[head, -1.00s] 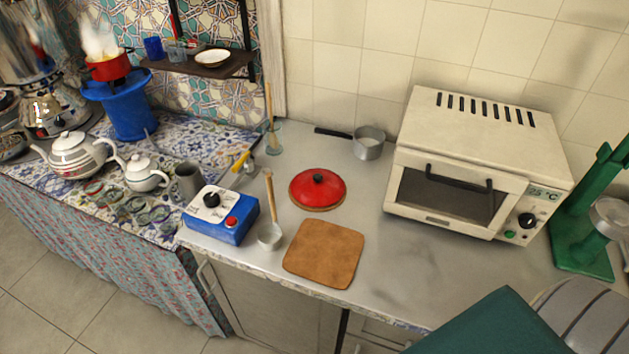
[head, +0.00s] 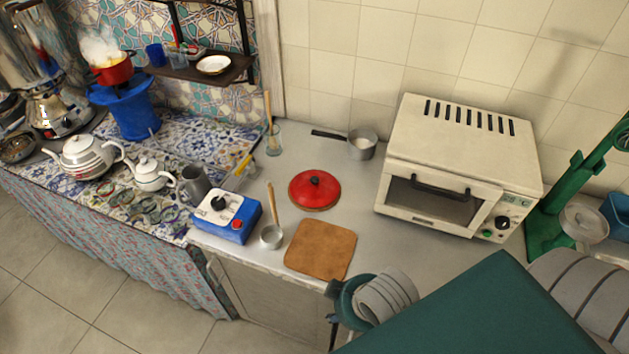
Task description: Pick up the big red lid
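The big red lid (head: 315,187) with a black knob lies flat on the grey counter, on a thin brown round edge that shows beneath it. It is behind the wooden board and left of the oven. Nothing touches it from above. Neither gripper shows in the head view. Parts of my own arm, teal and light grey, show at the bottom right, in front of the counter and apart from the lid.
A brown board (head: 320,249), a ladle (head: 271,236) and a blue box with a knob (head: 225,215) stand near the lid. A saucepan (head: 361,145) is behind it. A white oven (head: 455,165) and green stand (head: 545,230) are right. Counter (head: 365,225) between lid and oven is bare.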

